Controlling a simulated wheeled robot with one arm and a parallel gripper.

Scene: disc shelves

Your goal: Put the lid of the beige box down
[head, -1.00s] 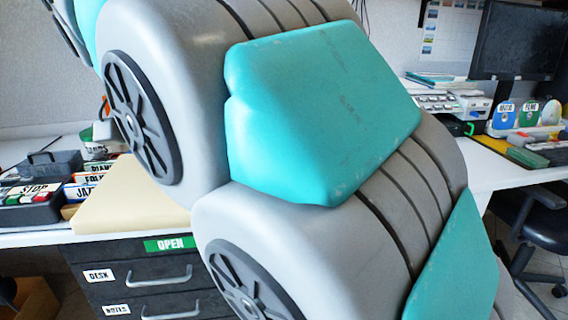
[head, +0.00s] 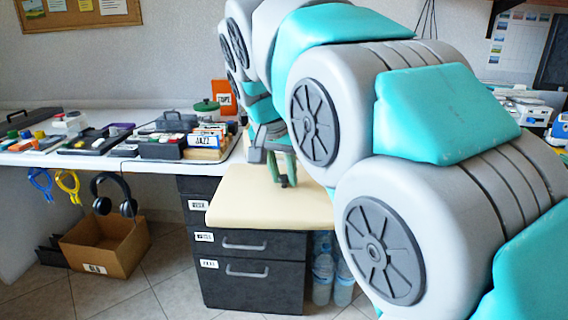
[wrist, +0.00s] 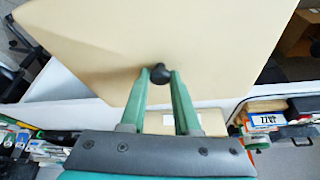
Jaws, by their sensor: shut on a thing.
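The lid (head: 255,208) is a flat beige panel held above a dark drawer unit in the head view. It fills much of the upper wrist view (wrist: 190,35). My gripper (wrist: 160,77) is shut on the lid's small black knob (wrist: 158,73). In the head view my gripper (head: 283,168) reaches down to the lid from above. A beige surface with a white label (wrist: 205,123) shows between the fingers in the wrist view; I cannot tell whether it is the beige box.
The dark drawer unit (head: 250,285) stands below the lid. The white desk (head: 105,158) carries trays and a JAZZ-labelled disc box (head: 205,140). A cardboard box (head: 105,245) and water bottles (head: 323,272) stand on the floor. My arm blocks the right side.

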